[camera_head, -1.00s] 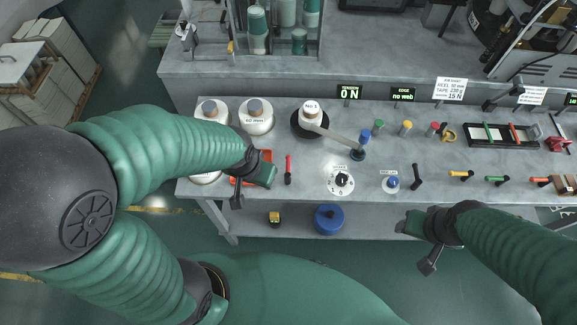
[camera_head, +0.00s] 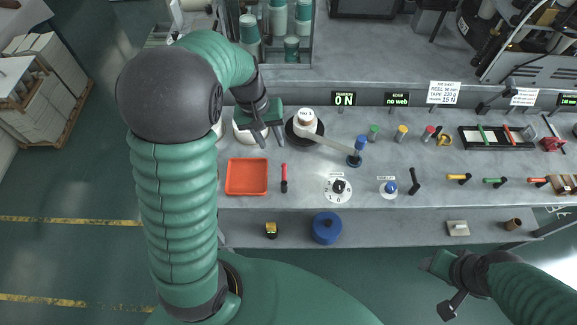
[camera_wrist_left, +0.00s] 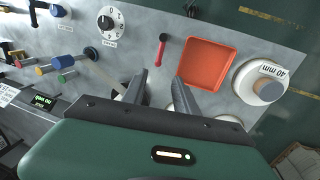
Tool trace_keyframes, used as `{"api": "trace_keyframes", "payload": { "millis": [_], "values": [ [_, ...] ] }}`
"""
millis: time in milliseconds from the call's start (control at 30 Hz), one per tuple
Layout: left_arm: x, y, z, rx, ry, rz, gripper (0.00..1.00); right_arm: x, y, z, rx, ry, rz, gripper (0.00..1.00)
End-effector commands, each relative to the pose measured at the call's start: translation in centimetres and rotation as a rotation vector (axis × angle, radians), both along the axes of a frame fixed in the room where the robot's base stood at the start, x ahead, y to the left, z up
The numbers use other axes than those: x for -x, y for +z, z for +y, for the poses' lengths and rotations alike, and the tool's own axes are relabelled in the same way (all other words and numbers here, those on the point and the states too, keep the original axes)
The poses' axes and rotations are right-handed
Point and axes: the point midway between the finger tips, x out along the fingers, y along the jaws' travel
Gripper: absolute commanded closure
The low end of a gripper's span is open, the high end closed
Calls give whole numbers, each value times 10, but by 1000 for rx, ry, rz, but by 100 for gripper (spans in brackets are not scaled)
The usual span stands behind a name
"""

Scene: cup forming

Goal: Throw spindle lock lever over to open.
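No label in view names the spindle lock lever. A short red-and-black lever (camera_head: 284,178) lies on the bench between the orange tray and the dial; it also shows in the left wrist view (camera_wrist_left: 161,49). A black lever (camera_head: 413,182) stands farther right. The No 1 spindle (camera_head: 306,121) has a pale arm reaching to a blue-topped post (camera_head: 359,150). My left gripper (camera_head: 269,137) is over the bench's back left, beside the No 1 spindle. Its fingers (camera_wrist_left: 160,78) are apart with nothing between them.
An orange tray (camera_head: 247,192) is bare on the left. A dial (camera_head: 338,187) and blue button (camera_head: 389,188) sit right of the red lever. A white 40 mm reel (camera_wrist_left: 262,80) stands beyond the tray. Coloured knobs and handles crowd the right side. A blue drum (camera_head: 327,228) is on the lower shelf.

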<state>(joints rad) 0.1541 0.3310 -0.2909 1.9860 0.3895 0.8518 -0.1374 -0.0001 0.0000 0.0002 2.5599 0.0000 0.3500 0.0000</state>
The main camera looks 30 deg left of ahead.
Motion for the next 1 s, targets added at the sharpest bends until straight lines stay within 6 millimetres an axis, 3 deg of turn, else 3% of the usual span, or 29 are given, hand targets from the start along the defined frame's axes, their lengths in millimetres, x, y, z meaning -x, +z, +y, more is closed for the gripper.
{"api": "trace_keyframes", "payload": {
  "millis": [300,500,667,900,1000],
  "values": [
    [-8,-85,-15,1,1,7,65,0,-2,0,0,0,0,44],
    [-12,-125,-22,0,-2,3,65,0,-3,0,0,0,0,44],
    [-14,-139,-24,-1,-1,0,65,0,-3,0,0,0,0,44],
    [-15,-141,-25,-2,-2,-1,65,0,-3,0,0,0,0,44],
    [-15,-141,-25,-2,-2,-1,75,0,-3,0,0,0,0,44]
  ]
}}
